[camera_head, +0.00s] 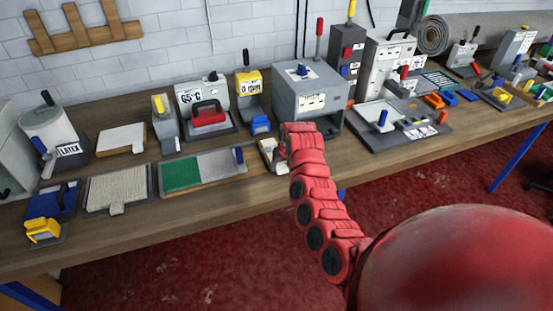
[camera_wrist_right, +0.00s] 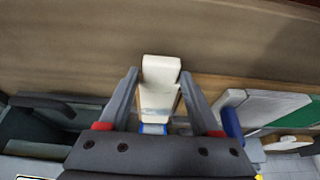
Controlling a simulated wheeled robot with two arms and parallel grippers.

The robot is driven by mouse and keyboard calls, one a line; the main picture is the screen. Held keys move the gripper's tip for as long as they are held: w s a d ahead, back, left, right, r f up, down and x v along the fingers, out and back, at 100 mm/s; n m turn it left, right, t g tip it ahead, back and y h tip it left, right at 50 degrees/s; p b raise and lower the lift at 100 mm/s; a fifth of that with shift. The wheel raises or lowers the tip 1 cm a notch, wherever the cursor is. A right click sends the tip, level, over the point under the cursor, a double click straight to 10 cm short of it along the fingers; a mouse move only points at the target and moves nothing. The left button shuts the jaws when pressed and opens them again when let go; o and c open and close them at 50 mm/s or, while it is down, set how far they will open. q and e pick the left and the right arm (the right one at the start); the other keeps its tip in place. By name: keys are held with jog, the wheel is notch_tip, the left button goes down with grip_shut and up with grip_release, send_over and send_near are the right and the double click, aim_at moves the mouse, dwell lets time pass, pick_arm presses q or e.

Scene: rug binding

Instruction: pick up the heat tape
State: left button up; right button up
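A cream-white block-like piece (camera_wrist_right: 160,72), which I take to be the heat tape, stands between the fingers of my right gripper (camera_wrist_right: 159,74) in the right wrist view. The two grey fingers lie one on each side of it, with a narrow gap showing near the tips. A small blue part (camera_wrist_right: 153,128) shows at its lower end, near my palm. My left gripper is out of view.
A green and grey board (camera_head: 205,170) lies just left of the pale piece. A grey box machine (camera_head: 310,95) stands behind it, and a red-handled tool (camera_head: 208,115) stands back left. The wooden bench (camera_head: 190,222) has a bare strip along its front edge.

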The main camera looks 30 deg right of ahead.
grip_shut()
jog(key=shift+r, duration=0.1)
